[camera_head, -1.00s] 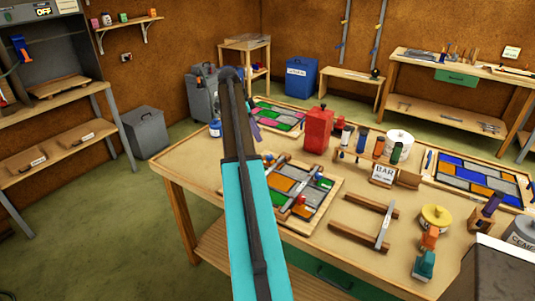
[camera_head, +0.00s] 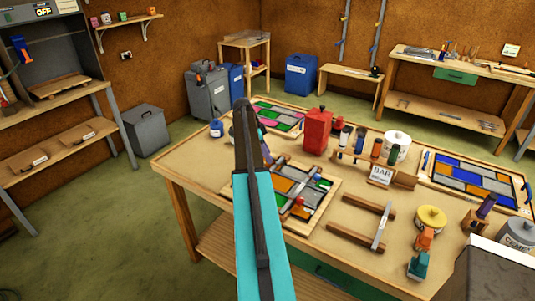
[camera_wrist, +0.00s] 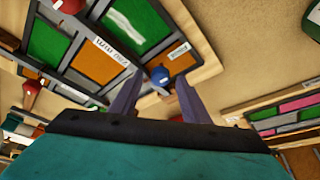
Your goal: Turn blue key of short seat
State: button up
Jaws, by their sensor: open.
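A blue key (camera_wrist: 158,75) shows in the wrist view on the wooden edge of the leaded panel, near a small white label (camera_wrist: 178,51) that I cannot read surely. My gripper (camera_wrist: 158,87) is open, with one finger on each side of the blue key in the picture. I cannot tell whether the fingers reach down around it; no contact shows. The panel (camera_wrist: 130,22) has green and orange panes.
A red key (camera_wrist: 32,88) and another red knob (camera_wrist: 70,5) are on the panel. On the table (camera_head: 190,178) stand a red can (camera_head: 316,130), a bottle rack (camera_head: 375,165) and a yellow tin (camera_head: 431,218). A second coloured panel (camera_wrist: 290,112) lies at the wrist view's right.

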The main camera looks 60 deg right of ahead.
jog(key=shift+s+d+f, duration=0.1)
jog(key=shift+f, duration=0.3)
jog(key=c, duration=1)
jog(key=shift+c, duration=0.2)
